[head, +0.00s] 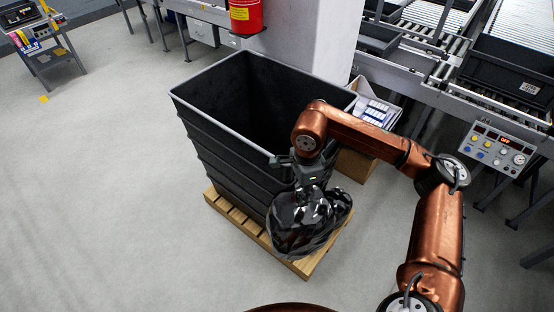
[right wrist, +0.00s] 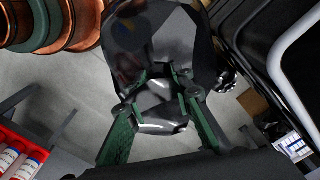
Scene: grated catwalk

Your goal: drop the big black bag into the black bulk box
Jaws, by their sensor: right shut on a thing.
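The big black bag (head: 301,222) is glossy and hangs from my right gripper (head: 306,176), in front of the near side of the black bulk box (head: 228,160). The right gripper is shut on the top of the bag, near the box's rim. The bag also shows in the right wrist view (right wrist: 150,45) with the green fingers of the right gripper (right wrist: 158,88) around its gathered part. The bulk box is tall, ribbed and open at the top. It stands on a wooden pallet. My left gripper is not in view.
The pallet (head: 238,218) sticks out under the box. Conveyors (head: 440,60) and a control panel (head: 497,147) fill the right. Grey floor (head: 110,180) at left is clear.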

